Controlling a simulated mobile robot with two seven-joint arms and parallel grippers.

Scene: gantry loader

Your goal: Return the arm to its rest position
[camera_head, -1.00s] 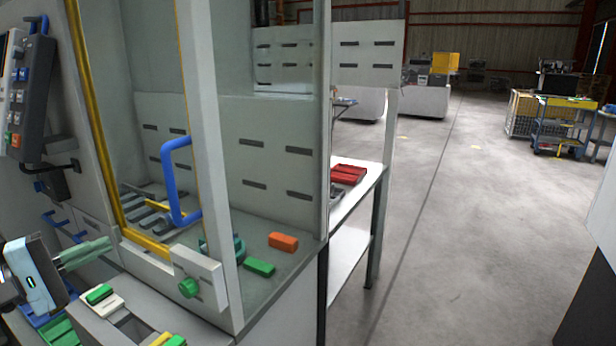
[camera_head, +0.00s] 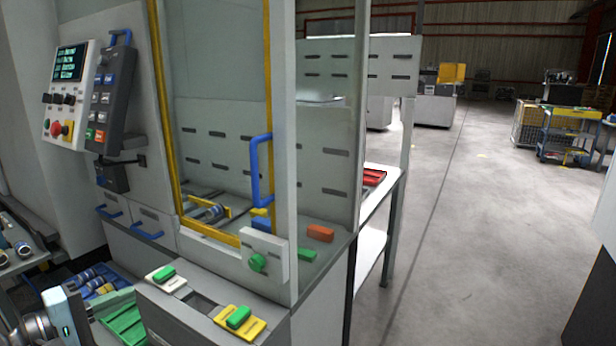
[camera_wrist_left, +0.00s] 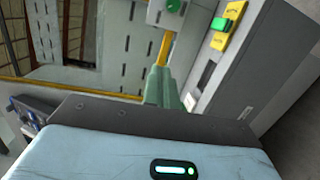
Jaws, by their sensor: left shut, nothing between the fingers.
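My left gripper (camera_head: 115,298) is low at the left of the head view, beside the front ledge of the machine. Its pale green fingers are shut together with nothing between them. They also show shut in the left wrist view (camera_wrist_left: 163,82), pointing toward the machine front. The gripper is clear of the door handle and the ledge blocks, as far as I can tell. My right gripper is in neither view.
The machine has a yellow-framed door with a blue handle (camera_head: 256,172) and a control panel (camera_head: 70,92). On the ledge are a white pad (camera_head: 168,284) and a yellow pad (camera_head: 250,328), each with a green block. A green tray (camera_head: 128,326) is near my gripper.

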